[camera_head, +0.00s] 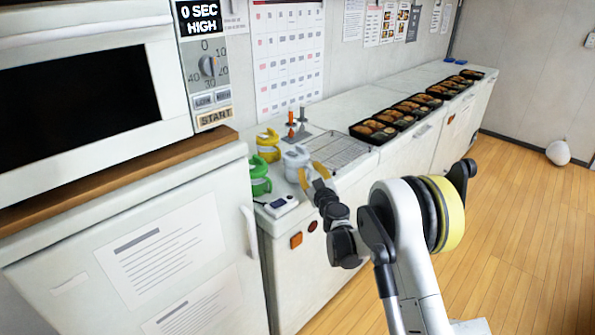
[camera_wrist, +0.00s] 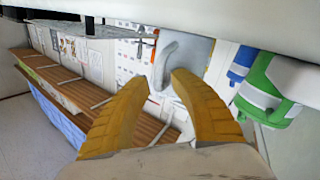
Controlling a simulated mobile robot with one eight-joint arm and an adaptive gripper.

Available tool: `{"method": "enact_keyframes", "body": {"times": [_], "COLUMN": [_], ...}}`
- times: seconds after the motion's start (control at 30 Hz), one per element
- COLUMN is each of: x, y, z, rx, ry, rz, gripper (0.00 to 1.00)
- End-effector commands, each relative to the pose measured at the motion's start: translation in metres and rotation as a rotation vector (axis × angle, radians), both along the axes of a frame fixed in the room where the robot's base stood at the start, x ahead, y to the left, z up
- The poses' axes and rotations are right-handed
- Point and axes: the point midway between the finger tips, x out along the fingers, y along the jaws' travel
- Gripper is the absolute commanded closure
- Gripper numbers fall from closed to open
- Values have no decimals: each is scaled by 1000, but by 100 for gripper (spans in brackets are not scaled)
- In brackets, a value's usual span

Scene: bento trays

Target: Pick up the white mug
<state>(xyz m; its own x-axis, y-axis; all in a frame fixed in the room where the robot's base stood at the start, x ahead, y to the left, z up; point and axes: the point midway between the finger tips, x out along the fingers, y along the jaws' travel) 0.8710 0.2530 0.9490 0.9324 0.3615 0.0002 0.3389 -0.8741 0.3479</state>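My gripper (camera_head: 310,172) is just to the right of the mug in the head view. Its two yellow fingers (camera_wrist: 160,80) are apart in the wrist view, with the handle just beyond the gap and nothing clearly held. Whether a finger touches the mug cannot be told.
A microwave (camera_head: 180,70) is at the left.

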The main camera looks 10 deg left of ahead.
Motion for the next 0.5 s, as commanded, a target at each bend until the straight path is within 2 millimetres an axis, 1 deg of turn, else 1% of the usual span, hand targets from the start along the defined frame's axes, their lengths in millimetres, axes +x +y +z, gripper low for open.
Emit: {"method": "enact_keyframes", "body": {"times": [0.03, 0.07, 0.5], "x": [0, 0, 0], "y": [0, 0, 0], "z": [0, 0, 0], "rx": [0, 0, 0], "ry": [0, 0, 0], "rz": [0, 0, -1], "gripper": [90, 100, 100]}}
